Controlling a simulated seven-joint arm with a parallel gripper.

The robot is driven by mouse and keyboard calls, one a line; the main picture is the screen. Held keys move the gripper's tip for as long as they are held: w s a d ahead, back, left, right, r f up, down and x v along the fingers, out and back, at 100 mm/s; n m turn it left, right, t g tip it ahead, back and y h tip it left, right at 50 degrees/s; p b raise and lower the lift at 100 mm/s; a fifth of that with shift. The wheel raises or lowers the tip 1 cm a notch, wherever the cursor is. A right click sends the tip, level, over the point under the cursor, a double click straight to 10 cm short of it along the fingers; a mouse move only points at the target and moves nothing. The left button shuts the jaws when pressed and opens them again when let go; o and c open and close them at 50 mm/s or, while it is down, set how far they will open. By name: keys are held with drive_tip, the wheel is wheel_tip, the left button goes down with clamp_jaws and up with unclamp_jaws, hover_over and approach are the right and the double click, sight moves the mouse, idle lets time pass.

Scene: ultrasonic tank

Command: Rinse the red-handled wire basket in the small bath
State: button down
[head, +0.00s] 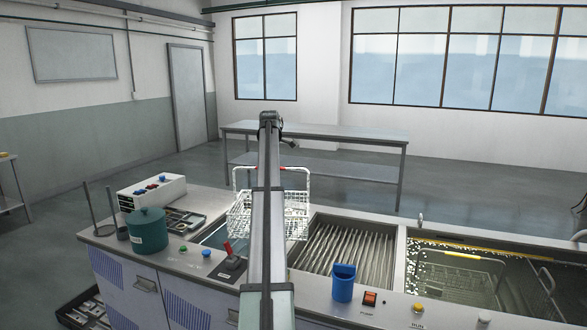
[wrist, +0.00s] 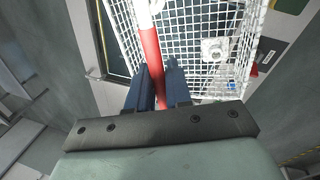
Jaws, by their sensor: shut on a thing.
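The white wire basket (head: 297,215) hangs upright behind my arm in the head view, its red handle (head: 298,169) on top. In the wrist view my gripper's dark blue fingers (wrist: 159,80) are shut on the red handle (wrist: 151,58). The basket's wire mesh (wrist: 240,30) shows beyond them, with a pale metal part (wrist: 214,48) in or behind it. The small bath (head: 217,236) lies left of my arm, partly hidden by it and the basket. The basket is above the counter near the bath's right side; its exact height is unclear. The fingertips are hidden in the head view.
A ribbed draining area (head: 345,250) lies right of my arm. Further right is a large tank (head: 455,275) with another wire basket inside. A bare table (head: 320,133) stands behind.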

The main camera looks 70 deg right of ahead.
drive_tip(key=w+d+m, duration=0.1)
drive_tip(key=w+d, duration=0.1)
drive_tip(key=w, duration=0.4)
drive_tip(key=w+d+f+m, duration=0.1)
drive_tip(key=w+d+m, duration=0.1)
drive_tip(key=w, duration=0.5)
drive_tip(key=shift+w+d+f+m+g+h, duration=0.25)
drive_tip(key=shift+d+m+g+h, duration=0.05)
drive_tip(key=shift+d+g, duration=0.15)
drive_tip(key=shift+f, duration=0.15)
drive_tip(key=shift+a+f+x, duration=0.25)
drive_tip(key=shift+a+x, duration=0.65)
drive_tip(key=shift+x, duration=2.85)
drive_tip(key=shift+a+f+x, duration=0.2)
drive_tip(key=shift+a+x, duration=0.7)
drive_tip(key=shift+x, duration=2.8)
drive_tip(key=shift+a+f+x, duration=0.25)
drive_tip(key=shift+a+x, duration=0.65)
drive_tip(key=shift+x, duration=2.85)
drive_tip(key=shift+w, duration=0.1)
